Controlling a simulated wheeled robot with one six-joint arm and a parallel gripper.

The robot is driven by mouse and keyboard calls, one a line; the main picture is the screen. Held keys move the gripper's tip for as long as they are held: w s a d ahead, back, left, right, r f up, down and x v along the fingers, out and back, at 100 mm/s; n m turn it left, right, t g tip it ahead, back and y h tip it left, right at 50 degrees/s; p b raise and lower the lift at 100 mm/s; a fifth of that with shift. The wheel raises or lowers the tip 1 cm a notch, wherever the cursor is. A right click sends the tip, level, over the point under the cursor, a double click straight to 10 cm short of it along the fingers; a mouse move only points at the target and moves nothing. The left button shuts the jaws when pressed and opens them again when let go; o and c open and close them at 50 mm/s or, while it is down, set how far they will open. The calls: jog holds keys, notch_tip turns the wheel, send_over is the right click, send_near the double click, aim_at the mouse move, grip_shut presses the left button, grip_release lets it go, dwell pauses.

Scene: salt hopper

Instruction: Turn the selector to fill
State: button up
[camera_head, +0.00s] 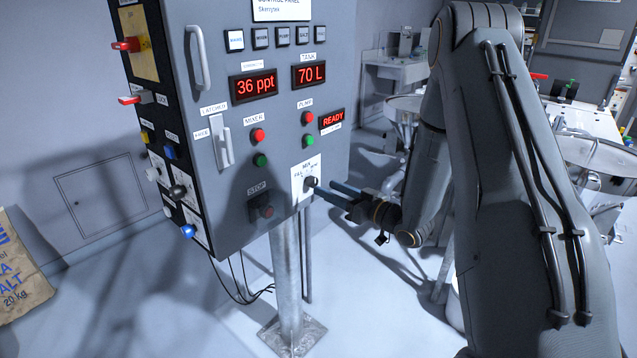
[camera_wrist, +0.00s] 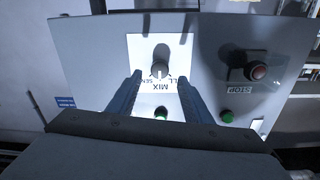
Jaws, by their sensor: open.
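The selector (camera_head: 311,183) is a small dark knob on a white plate marked MIX, low on the right of the grey control panel (camera_head: 225,185). In the wrist view the selector (camera_wrist: 160,71) sits upside down, above the tips of my fingers. My gripper (camera_head: 321,191) comes from the right, with its blue fingers just short of the knob. In the wrist view my gripper (camera_wrist: 161,76) is open, one finger to each side of the knob's line. Contact with the knob cannot be made out. The plate's lettering is only partly readable.
A red STOP button (camera_head: 266,210) is left of the selector. Red (camera_head: 307,117) and green (camera_head: 309,141) pump buttons are above it. A metal post (camera_head: 287,280) carries the panel. A salt sack (camera_head: 18,270) stands at the left. Floor right of the post is clear.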

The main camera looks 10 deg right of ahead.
aim_at(315, 183)
jog(key=shift+p+x, duration=0.6)
jog(key=shift+x, duration=2)
jog(key=c, duration=1.1)
jog(key=shift+o, duration=0.2)
jog(key=shift+d+n+b, duration=0.1)
jog(key=shift+n+b, duration=0.2)
jog(key=n+b, duration=0.2)
jog(key=n, duration=0.1)
jog(key=shift+f+n, duration=0.1)
jog(key=shift+n, duration=0.3)
jog(key=shift+n+b, duration=1.65)
jog(key=shift+n, duration=0.55)
